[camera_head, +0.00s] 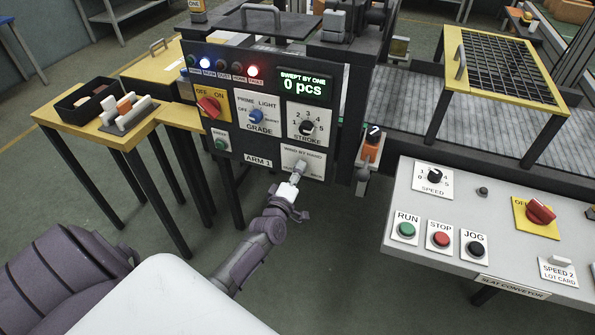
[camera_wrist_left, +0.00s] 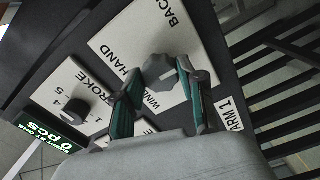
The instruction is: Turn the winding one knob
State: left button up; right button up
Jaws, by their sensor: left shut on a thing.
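The winding knob is a grey faceted knob (camera_wrist_left: 158,72) on a white plate marked "WIND BY HAND" (camera_head: 304,157), low on the right of the dark upright panel. My left gripper (camera_head: 294,180) reaches up to this plate from below and hides most of the knob in the head view. In the left wrist view its two green-padded fingers (camera_wrist_left: 158,80) stand on either side of the knob, closed on it. The word "BACK" shows on the plate there. My right gripper is in neither view.
The panel also carries a STROKE knob (camera_head: 308,127), a GRADE knob (camera_head: 255,115), a red OFF/ON switch (camera_head: 208,106) and a display reading "0 pcs" (camera_head: 303,86). A slat conveyor console (camera_head: 480,275) stands at right. A yellow side table (camera_head: 60,118) stands at left.

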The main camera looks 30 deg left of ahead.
pick_arm(q)
jog(key=shift+m, duration=0.6)
jog(key=shift+f, duration=0.1)
jog(key=o, duration=1.1)
jog(key=shift+o, duration=0.2)
jog(key=shift+s, duration=0.1)
jog(key=v, duration=1.2)
